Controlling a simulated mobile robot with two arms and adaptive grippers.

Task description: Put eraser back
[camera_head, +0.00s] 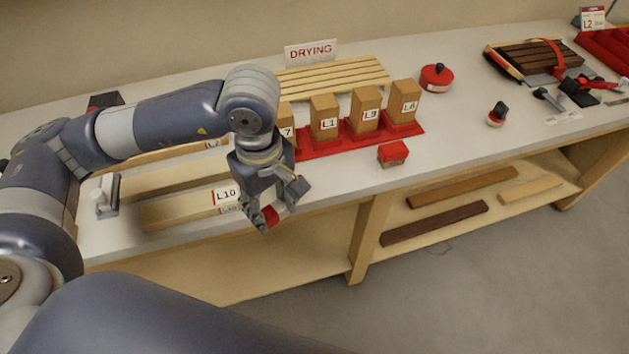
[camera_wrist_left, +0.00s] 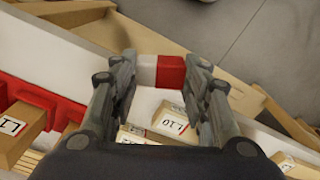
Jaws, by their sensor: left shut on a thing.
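The eraser, a small red-and-white block (camera_wrist_left: 168,71), sits between the two fingers of my left gripper (camera_wrist_left: 160,85) in the left wrist view. In the head view my left gripper (camera_head: 265,206) is at the front edge of the bench, shut on the eraser, whose red end (camera_head: 270,214) shows below the fingers. The gripper mostly hides the rest of it there. The labelled board L10 (camera_head: 190,209) lies just left of the gripper. My right gripper is not in view.
A red rack (camera_head: 318,149) holds several upright labelled wooden blocks. A small red block (camera_head: 393,154) lies right of it near the front edge. Behind are a slatted drying rack (camera_head: 335,77) and a round red pot (camera_head: 436,77). Boards lie on the lower shelf (camera_head: 530,168).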

